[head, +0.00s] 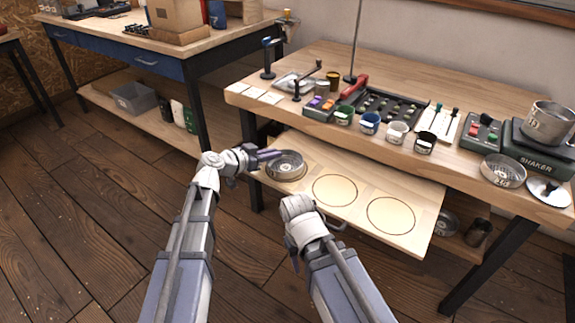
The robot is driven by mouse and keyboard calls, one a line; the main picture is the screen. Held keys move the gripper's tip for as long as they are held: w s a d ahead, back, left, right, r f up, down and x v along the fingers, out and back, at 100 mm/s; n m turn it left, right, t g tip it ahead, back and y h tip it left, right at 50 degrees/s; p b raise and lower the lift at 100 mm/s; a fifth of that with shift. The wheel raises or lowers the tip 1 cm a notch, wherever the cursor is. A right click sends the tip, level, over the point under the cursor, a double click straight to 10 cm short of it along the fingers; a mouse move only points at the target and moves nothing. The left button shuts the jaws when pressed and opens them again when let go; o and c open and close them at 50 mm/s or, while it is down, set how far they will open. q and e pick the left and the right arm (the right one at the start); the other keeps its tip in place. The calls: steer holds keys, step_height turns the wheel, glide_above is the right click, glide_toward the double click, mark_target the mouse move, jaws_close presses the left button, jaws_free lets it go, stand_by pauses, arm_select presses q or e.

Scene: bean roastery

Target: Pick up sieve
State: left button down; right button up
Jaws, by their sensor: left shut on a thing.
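A round metal sieve (287,168) sits at the left end of the pull-out board (362,184), beside two empty ringed round places. Another metal sieve (502,172) is on the tabletop at the right, and a metal pan (549,124) sits on the shaker (540,150).
The workbench (420,62) above the board holds small cups, a black tray (392,108), a red-handled tool and a lid (548,190). Its front edge overhangs the board. A second bench (170,55) stands at the left. The wooden floor in front is clear.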

stand_by(0.3)
arm_select(q)
step_height(320, 180, up, 10)
steer(key=p, duration=1)
